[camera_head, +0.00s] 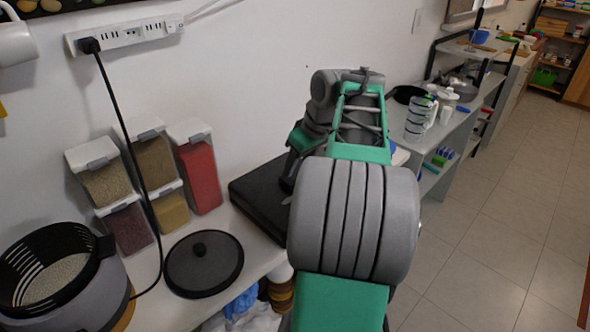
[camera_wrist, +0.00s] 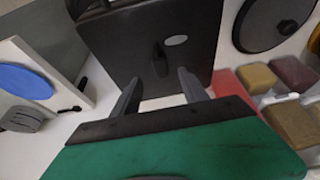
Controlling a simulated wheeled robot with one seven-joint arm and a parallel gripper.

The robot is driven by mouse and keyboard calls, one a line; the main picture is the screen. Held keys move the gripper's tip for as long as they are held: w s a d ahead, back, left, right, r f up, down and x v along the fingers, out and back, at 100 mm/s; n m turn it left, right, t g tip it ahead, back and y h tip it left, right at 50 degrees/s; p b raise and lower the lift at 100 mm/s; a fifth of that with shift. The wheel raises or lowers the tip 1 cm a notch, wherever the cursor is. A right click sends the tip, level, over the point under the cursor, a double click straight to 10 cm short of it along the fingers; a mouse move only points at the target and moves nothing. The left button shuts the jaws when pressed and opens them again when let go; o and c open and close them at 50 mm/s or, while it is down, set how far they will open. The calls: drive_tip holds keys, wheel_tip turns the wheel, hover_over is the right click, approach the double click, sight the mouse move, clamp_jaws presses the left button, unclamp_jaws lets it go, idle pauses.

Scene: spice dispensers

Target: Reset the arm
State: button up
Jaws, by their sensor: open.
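My arm, green and grey, reaches out over the counter in the head view. My gripper (camera_wrist: 155,95) shows in the wrist view with its two grey fingers apart and nothing between them. In the head view the arm's links hide most of the gripper. The gripper is above a flat black case-like object (camera_head: 255,195), which also shows in the wrist view (camera_wrist: 150,35). I cannot tell the exact gap between them.
Several spice dispensers (camera_head: 198,172) stand against the wall. A round black lid (camera_head: 203,262) and a pot (camera_head: 60,285) with a black basket are at the left. A power strip (camera_head: 125,35) has a hanging black cable. Tiled floor (camera_head: 510,220) is free at the right.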

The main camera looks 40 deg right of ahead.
drive_tip(key=v, duration=0.3)
drive_tip(key=shift+r, duration=0.2)
drive_tip(key=shift+p, duration=0.3)
drive_tip(key=a+f+p, duration=0.1)
drive_tip(key=a+f, duration=0.1)
drive_tip(key=a, duration=1.1)
drive_tip(key=a+f+p, duration=0.1)
drive_tip(key=a+f, duration=0.2)
drive_tip(key=a, duration=1)
drive_tip(key=s+a+f+g, duration=0.1)
drive_tip(key=s+a+f, duration=0.4)
drive_tip(key=s, duration=0.2)
drive_tip(key=shift+s+a+f, duration=0.2)
drive_tip(key=shift+s+f, duration=0.05)
drive_tip(key=shift+s, duration=0.15)
drive_tip(key=shift+c, duration=0.5)
